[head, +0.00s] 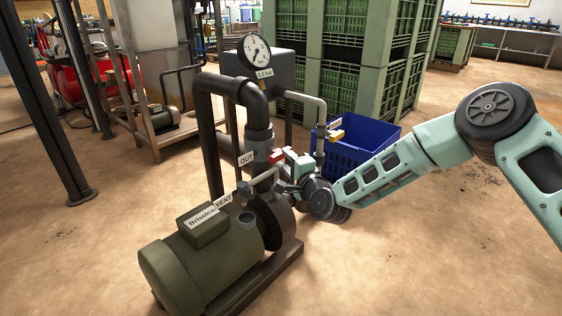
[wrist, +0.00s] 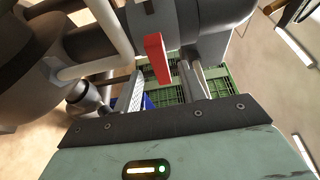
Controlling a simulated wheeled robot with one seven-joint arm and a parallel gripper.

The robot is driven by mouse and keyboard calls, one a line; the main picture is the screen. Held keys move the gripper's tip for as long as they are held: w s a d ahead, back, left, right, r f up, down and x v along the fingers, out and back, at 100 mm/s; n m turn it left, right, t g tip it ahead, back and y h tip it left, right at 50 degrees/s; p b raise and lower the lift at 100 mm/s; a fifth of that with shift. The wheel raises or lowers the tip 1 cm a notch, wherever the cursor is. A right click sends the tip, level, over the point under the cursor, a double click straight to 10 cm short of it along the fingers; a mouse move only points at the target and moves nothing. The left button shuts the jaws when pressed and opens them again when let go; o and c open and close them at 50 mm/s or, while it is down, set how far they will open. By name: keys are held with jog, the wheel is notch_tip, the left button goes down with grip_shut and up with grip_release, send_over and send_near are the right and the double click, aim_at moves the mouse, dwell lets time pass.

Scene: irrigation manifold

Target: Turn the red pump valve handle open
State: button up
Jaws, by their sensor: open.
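The red pump valve handle (head: 276,155) sits on the pump's dark outlet pipe, beside the OUT label (head: 246,158). In the wrist view the red handle (wrist: 157,58) shows as an upright red bar, its lower end between the two fingers in the picture. My gripper (head: 284,170) is at the pump, right by the handle. In the wrist view my gripper (wrist: 162,80) is open, with one finger on each side of the bar. I see no finger clearly touching it. In the head view my gripper's body partly hides the handle and the valve.
The green motor (head: 200,262) and VENT label (head: 223,200) are at front left. A pressure gauge (head: 254,50) stands above the pipe. Floor at the right is clear.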

aim_at(283, 156)
jog(key=shift+b+x, duration=0.7)
jog(key=shift+x, duration=1.75)
grip_shut()
